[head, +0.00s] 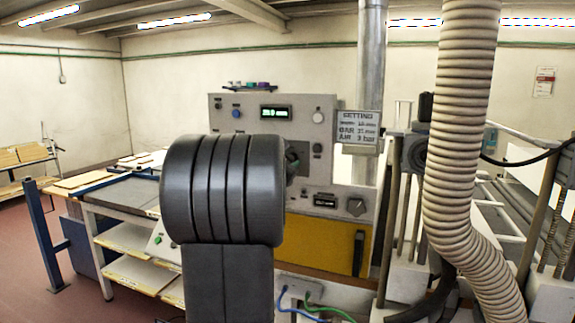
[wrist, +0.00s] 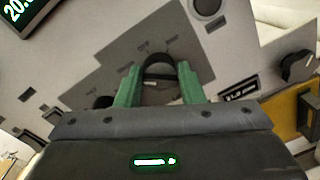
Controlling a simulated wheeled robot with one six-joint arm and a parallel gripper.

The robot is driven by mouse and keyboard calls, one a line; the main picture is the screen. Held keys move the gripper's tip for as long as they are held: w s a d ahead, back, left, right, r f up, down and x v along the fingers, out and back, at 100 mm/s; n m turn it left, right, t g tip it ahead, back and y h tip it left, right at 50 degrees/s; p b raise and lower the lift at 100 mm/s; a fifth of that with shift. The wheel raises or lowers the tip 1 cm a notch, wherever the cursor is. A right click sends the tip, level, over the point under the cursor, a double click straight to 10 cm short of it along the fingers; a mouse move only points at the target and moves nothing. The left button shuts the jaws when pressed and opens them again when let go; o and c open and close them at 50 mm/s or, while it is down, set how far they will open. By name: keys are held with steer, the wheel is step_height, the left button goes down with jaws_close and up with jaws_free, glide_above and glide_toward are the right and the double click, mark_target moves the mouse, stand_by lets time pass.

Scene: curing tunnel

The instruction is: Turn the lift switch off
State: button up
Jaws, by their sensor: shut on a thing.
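A dark rotary switch (wrist: 158,66) sits on a darker grey plate of the control panel in the wrist view. In the head view my thick dark arm hides most of the switch area and the gripper; only a dark bit shows at the arm's right edge.
The grey control panel (head: 222,108) carries a green-lit display (head: 276,112), buttons and a lower dial (head: 355,206). A sign (head: 357,131) hangs at its right. A ribbed hose (head: 460,130) stands right of it.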

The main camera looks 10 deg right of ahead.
steer(key=m+b, duration=0.9)
steer(key=b, duration=0.3)
steer(key=shift+m+y, duration=0.4)
steer(key=shift+r, duration=0.15)
steer(key=o, duration=0.9)
steer(key=shift+o, duration=0.2)
steer(key=shift+s, duration=0.15)
steer(key=b+v, duration=0.2)
steer(key=v, duration=1.1)
steer(key=shift+s+a, duration=0.2)
steer(key=shift+s, duration=0.05)
